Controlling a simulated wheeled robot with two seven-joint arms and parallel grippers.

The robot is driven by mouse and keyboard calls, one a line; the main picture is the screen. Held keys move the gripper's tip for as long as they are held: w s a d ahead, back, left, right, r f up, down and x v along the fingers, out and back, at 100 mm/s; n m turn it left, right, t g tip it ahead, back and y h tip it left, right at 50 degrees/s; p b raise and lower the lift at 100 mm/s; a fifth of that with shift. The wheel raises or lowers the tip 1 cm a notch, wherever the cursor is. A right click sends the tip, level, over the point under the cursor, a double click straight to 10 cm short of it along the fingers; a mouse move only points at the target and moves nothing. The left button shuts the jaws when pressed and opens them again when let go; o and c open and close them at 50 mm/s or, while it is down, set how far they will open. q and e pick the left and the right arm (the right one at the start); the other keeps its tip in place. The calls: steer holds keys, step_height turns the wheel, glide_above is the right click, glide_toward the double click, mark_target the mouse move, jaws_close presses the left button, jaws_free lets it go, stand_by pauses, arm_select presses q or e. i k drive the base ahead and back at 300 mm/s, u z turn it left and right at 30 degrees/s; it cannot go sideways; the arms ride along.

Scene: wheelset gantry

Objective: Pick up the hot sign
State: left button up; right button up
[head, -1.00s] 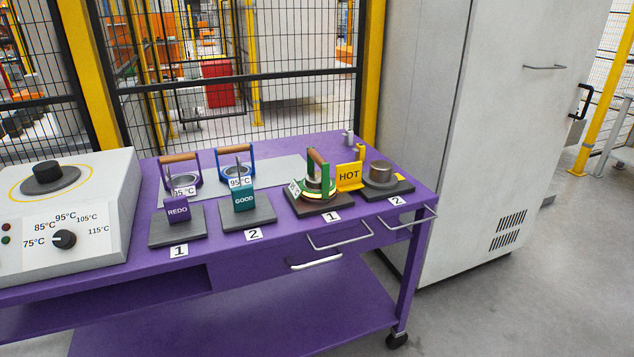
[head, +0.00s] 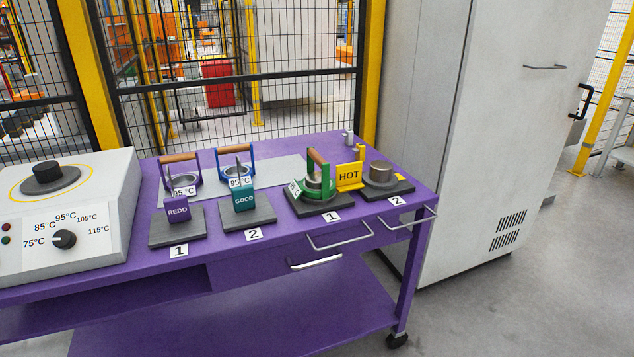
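Neither of my grippers is in view.
A purple "REDO" block (head: 178,210) and a teal "GOOD" block (head: 245,199) stand on pads to the left. Purple and blue handled rings (head: 182,175) are behind. A heater box (head: 68,220) fills the table's left. A grey cabinet (head: 480,150) stands right.

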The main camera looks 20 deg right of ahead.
mark_target(347, 176)
steer(key=z, duration=2.25)
steer(key=i, duration=3)
steer(key=u, duration=4.25)
